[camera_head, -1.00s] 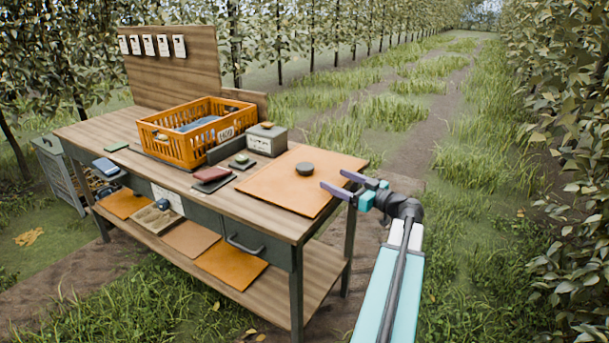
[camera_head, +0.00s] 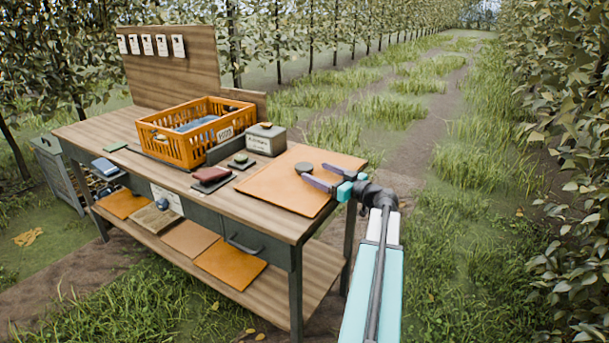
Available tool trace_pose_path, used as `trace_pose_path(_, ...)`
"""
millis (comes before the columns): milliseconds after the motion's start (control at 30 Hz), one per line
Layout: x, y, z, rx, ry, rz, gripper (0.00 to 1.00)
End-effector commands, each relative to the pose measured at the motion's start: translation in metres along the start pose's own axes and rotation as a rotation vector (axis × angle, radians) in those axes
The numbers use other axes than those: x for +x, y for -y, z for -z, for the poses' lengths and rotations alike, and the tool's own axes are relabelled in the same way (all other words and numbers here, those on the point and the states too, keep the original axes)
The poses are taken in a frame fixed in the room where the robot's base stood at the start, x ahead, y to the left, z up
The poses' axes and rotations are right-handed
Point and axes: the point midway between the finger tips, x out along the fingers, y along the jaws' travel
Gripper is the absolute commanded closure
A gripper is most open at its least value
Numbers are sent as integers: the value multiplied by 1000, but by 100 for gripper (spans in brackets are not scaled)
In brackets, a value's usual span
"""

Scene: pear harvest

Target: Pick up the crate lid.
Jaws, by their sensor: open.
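The crate lid (camera_head: 283,190), a flat orange-tan panel, lies on the right end of the workbench top. A dark round knob (camera_head: 303,167) stands on it, toward its far side. My gripper (camera_head: 313,170) reaches in from the right over the lid's right part. Its two purple fingers are open, with the tips just to the right of the knob and nothing between them. I cannot tell the exact height of the fingers over the lid. The orange slatted crate (camera_head: 177,151) stands farther left on the bench with bluish contents.
A grey box (camera_head: 265,139) stands just behind the lid's left side. A dark red item (camera_head: 211,174) and a small dark piece (camera_head: 240,162) lie left of the lid. Flat boards, one of them orange (camera_head: 230,263), lie on the lower shelf. Grass is open to the right.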

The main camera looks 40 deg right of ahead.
Motion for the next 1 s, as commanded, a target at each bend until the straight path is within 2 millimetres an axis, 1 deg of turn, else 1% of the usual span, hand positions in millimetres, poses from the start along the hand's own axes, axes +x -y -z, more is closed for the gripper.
trace_pose_path(167,12,0,0,0,0,2,26)
trace_pose_path(400,42,0,0,0,0,3,26)
trace_pose_path(500,51,0,0,0,0,2,26)
trace_pose_path(633,55,0,0,0,0,1,26)
trace_pose_path(1000,55,1,0,0,0,2,26)
